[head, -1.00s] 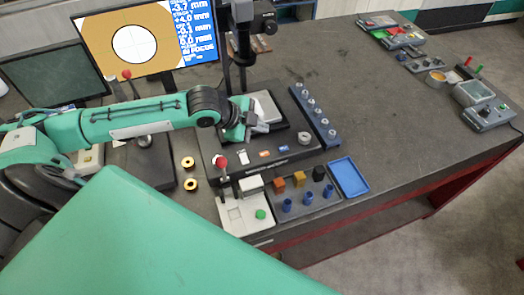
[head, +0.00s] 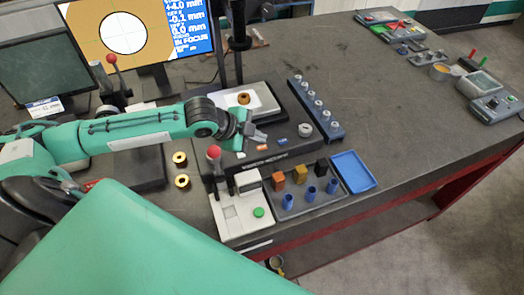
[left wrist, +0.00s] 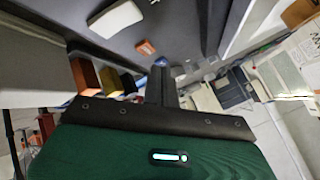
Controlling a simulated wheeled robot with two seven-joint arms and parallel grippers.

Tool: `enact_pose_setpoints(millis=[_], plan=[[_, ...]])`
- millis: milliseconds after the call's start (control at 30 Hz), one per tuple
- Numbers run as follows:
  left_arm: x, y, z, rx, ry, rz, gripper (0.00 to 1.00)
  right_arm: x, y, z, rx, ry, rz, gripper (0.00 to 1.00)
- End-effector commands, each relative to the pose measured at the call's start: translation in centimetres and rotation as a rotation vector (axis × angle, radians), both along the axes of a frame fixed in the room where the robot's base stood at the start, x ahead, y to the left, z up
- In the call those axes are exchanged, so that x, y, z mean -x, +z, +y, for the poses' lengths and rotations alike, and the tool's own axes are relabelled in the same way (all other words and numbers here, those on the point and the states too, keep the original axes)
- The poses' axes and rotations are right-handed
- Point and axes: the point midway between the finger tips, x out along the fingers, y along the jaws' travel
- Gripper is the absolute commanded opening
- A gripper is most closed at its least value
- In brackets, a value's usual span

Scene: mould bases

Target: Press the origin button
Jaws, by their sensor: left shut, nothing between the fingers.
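A dark stage unit (head: 222,168) stands mid-table with small coloured buttons along its front: an orange button (head: 263,147) and a blue button (head: 283,140) show in the head view. I cannot read which is the origin button. My left gripper (head: 262,137) is shut and empty, above the button row. In the left wrist view its fingertips (left wrist: 160,72) appear close to the blue button; contact cannot be told. My right gripper is not in view.
A brass ring (head: 243,98) sits on the stage plate. A tray of coloured blocks (head: 290,205), a blue tray (head: 353,171) and a peg rack (head: 318,110) are nearby.

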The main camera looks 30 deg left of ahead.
Motion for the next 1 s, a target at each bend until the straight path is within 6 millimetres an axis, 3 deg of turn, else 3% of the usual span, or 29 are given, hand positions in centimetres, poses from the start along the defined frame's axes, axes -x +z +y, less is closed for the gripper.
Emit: enact_pose_setpoints(millis=[1000], plan=[[0.01,-0.64,-0.04,0.001,-0.001,0.000,0.00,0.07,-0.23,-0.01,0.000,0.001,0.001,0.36]])
